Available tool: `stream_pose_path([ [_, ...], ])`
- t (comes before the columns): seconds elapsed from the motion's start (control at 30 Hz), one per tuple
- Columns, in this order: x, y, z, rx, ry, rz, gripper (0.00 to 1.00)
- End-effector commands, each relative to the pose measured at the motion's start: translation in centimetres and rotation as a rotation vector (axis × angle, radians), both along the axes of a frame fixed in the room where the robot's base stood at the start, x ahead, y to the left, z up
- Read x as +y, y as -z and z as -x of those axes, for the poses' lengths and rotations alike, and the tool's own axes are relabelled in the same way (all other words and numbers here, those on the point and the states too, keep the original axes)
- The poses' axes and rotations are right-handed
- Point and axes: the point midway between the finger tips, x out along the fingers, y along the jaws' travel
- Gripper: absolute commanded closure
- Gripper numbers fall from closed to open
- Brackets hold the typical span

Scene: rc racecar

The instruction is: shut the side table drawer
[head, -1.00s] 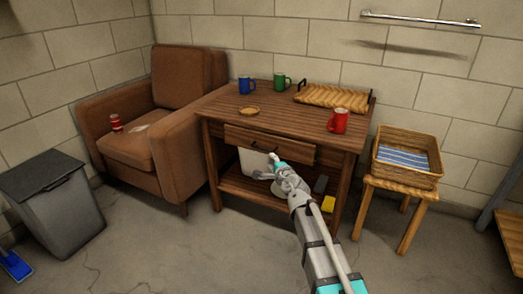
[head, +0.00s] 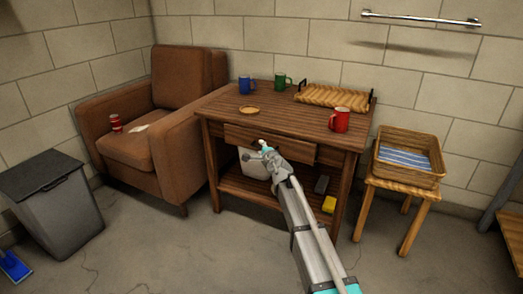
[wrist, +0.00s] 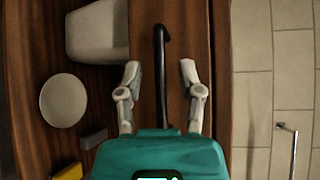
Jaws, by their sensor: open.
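The wooden side table (head: 215,120) stands in the middle of the head view. Its drawer front (head: 240,134) appears to stick out a little below the tabletop. My gripper (head: 259,152) is in front of the drawer and covers the handle in that view. In the wrist view my gripper (wrist: 159,68) is open, with one finger on each side of the black handle (wrist: 160,85). The drawer front (wrist: 180,25) lies behind the fingers there. I cannot tell whether the fingers touch the handle or the drawer.
A red mug (head: 339,120), blue mug (head: 245,84), green mug (head: 280,82), small dish (head: 249,110) and woven tray (head: 330,95) sit on top. The lower shelf holds a yellow block (head: 329,204). An armchair (head: 128,150) and a stool (head: 404,190) with a basket flank the table.

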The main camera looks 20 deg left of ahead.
Motion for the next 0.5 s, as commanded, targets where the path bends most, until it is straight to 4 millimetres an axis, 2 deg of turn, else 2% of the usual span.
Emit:
stream_pose_path([
  [0.37,0.22,0.04,-0.27,0.0,0.0,0.0,0.52],
  [0.5,0.2,0.04,-0.28,0.0,0.0,0.0,0.74],
])
